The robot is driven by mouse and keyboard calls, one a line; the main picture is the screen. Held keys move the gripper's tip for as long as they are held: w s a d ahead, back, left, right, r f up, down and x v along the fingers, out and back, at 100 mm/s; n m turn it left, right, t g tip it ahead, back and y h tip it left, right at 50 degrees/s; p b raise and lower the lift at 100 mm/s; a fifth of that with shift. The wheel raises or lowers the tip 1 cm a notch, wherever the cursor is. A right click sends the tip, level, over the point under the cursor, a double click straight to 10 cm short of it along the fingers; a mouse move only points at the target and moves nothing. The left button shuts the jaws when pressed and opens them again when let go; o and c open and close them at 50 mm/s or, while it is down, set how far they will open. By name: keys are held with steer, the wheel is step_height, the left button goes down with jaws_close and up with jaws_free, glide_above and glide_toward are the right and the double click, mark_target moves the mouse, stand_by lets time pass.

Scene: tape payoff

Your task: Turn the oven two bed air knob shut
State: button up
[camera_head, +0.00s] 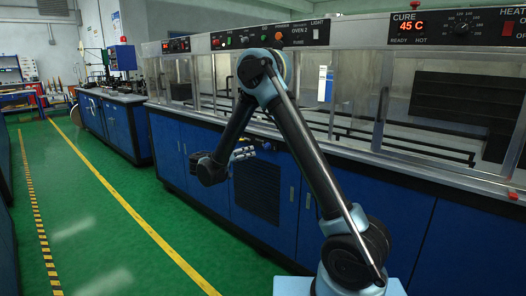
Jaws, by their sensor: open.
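The oven two control panel (298,37) is a black strip along the top of the long oven bench, with a small "OVEN 2" label. Several small knobs and buttons sit on it, including an orange one (278,36) and a green one (229,41). The lettering is too small to tell which is the bed air knob or how it is turned. My gripper (243,153) is open and empty, in front of the blue cabinets and well below the panel. My raised elbow stands just below the panel in the picture.
Glass-fronted oven bays (340,90) run under the panels, above a metal ledge. A "CURE" panel (432,26) reading 45 C is at the upper right. Blue cabinets (180,150) line the bench base. The green floor (95,215) with yellow lines is clear at left.

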mark_target(265, 147)
steer(key=shift+t, duration=0.5)
steer(key=x, duration=0.4)
steer(key=w+a+f+x, duration=0.1)
steer(key=x, duration=0.9)
steer(key=shift+w+a+f, duration=0.1)
steer(key=shift+w+f, duration=0.1)
steer(key=shift+w, duration=0.15)
